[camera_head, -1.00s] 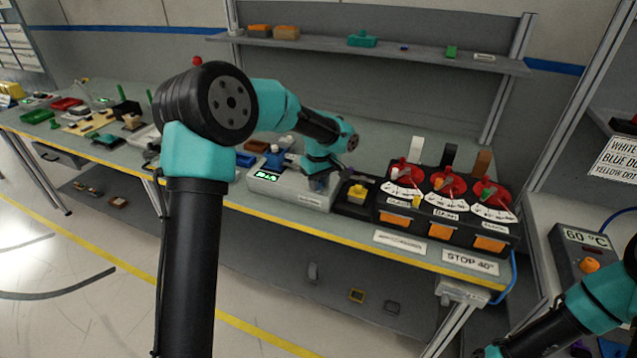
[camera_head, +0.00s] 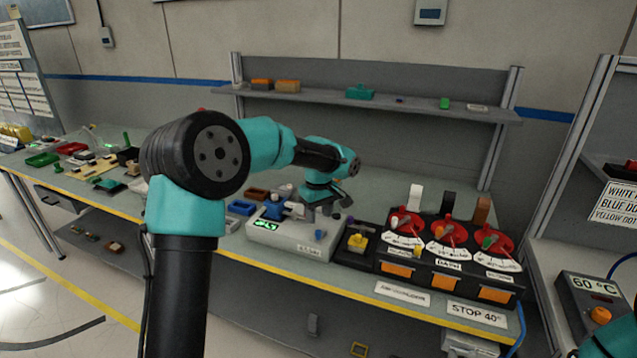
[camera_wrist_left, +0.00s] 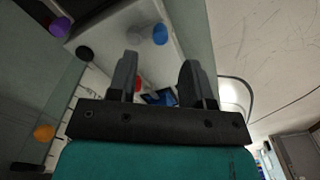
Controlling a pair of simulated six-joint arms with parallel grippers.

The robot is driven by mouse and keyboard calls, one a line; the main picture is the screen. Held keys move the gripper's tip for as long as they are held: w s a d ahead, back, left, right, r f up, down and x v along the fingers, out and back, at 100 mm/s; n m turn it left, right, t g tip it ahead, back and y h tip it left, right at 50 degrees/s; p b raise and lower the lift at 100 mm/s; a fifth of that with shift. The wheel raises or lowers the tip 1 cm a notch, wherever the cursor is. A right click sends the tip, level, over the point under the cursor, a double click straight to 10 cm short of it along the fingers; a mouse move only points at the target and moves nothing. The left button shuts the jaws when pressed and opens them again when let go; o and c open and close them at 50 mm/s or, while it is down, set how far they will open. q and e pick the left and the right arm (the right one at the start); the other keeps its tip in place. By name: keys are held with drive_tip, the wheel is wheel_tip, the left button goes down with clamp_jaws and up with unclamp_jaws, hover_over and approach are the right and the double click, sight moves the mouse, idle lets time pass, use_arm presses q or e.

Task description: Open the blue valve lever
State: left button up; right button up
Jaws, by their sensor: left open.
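A light grey unit (camera_head: 292,240) with a green-lit display stands on the bench, with a blue piece (camera_head: 275,210) on its top. I cannot tell for sure whether this piece is the blue valve lever. A small blue knob (camera_head: 319,234) sits on the unit's front; a blue knob also shows in the left wrist view (camera_wrist_left: 160,34). My left gripper (camera_head: 325,208) is above the right part of the unit. In the left wrist view its fingers (camera_wrist_left: 157,70) are apart, with nothing visibly held. My right gripper is out of view.
Right of the unit are a black box with a yellow button (camera_head: 358,238) and a black panel with red dials (camera_head: 445,230) and upright white, black and brown levers. A shelf (camera_head: 380,105) runs behind. Blue trays (camera_head: 241,207) lie left of the unit.

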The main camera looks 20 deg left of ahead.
sight(319, 231)
use_arm(q)
wheel_tip(319, 231, up, 10)
drive_tip(key=shift+r, duration=0.25)
idle(0.5)
